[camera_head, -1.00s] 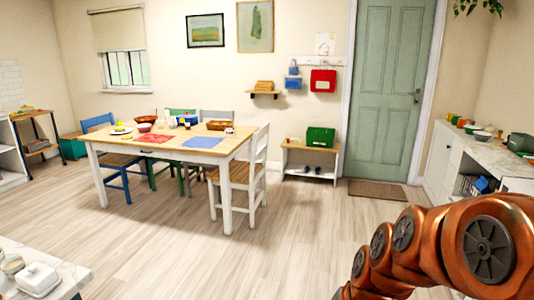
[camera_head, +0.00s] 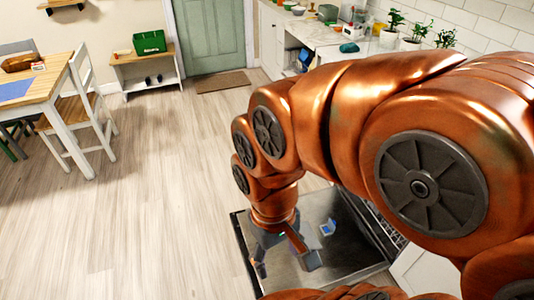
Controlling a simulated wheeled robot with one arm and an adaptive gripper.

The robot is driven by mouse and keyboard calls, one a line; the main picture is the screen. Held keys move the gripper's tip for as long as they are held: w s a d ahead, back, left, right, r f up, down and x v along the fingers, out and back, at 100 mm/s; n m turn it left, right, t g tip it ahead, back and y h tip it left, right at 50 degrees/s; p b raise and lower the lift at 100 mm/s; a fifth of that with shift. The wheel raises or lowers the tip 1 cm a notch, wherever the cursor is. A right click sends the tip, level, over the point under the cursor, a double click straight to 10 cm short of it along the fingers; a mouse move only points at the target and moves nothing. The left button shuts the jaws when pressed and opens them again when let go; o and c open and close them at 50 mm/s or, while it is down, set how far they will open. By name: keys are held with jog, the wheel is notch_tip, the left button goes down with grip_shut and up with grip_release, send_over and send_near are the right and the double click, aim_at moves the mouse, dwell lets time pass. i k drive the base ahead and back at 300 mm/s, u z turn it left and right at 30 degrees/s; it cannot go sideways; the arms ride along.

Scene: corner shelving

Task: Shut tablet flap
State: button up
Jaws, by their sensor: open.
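The dishwasher door (camera_head: 352,246) lies open and flat below my arm, with a shiny steel inner face and a dark rim. On it is a small blue and pale piece (camera_head: 327,227), which looks like the tablet compartment with its flap. It is too small to tell how far the flap stands open. My gripper (camera_head: 284,264) points down over the left part of the door, left of and nearer than this piece. Its fingers are apart and hold nothing visible. I cannot tell whether they touch the door. My arm hides the door's near part.
A dark rack (camera_head: 382,224) shows at the door's right, by the white cabinets. A counter (camera_head: 330,30) with bowls and plants runs along the right wall. A table (camera_head: 62,72) and a chair (camera_head: 85,110) stand at left. The wooden floor (camera_head: 150,200) between is clear.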

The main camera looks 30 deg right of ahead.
aim_at(332, 224)
jog(key=z, duration=1.65)
jog(key=k, duration=0.9)
jog(key=u, duration=0.5)
